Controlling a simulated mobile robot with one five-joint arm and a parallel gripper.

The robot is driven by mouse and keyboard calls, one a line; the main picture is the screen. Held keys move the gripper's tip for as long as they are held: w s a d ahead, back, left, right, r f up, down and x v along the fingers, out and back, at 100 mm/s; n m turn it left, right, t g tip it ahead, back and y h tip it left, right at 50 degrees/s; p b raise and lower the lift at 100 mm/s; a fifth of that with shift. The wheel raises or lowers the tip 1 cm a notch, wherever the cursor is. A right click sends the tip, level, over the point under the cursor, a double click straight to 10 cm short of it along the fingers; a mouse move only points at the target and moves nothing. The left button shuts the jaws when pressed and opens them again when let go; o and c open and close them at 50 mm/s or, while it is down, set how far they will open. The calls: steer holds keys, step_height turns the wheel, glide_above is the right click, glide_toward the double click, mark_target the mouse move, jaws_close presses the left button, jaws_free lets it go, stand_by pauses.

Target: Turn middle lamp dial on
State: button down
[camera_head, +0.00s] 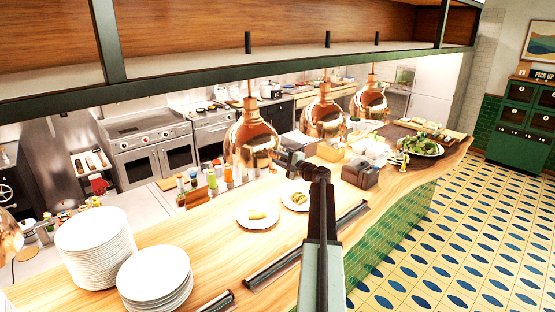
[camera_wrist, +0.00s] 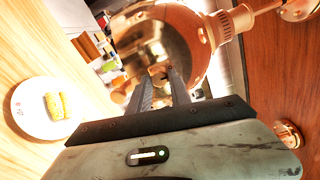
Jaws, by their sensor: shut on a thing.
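Several copper lamps hang over the counter. The left full lamp (camera_head: 250,138), the middle lamp (camera_head: 323,118) and the right lamp (camera_head: 369,102) stand in a row in the head view. My gripper (camera_head: 294,158) is in front of the row, between the left and middle lamps in the picture. In the wrist view a large copper lamp (camera_wrist: 185,40) fills the space beyond my gripper (camera_wrist: 163,76). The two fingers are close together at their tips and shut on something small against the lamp. I cannot make out the dial or its setting.
A dark-edged shelf (camera_head: 200,87) runs above the lamps. The wooden counter (camera_head: 200,245) carries plate stacks (camera_head: 95,240) at the left and a plate with food (camera_head: 258,216), also in the wrist view (camera_wrist: 30,120). A salad plate (camera_head: 420,148) is at the right.

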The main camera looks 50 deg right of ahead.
steer(key=shift+n, duration=0.4)
steer(key=c, duration=1.2)
jaws_free()
steer(key=s, duration=0.7)
steer(key=shift+s+a+r, duration=0.1)
steer(key=shift+s+a, duration=0.15)
steer(key=shift+s, duration=0.15)
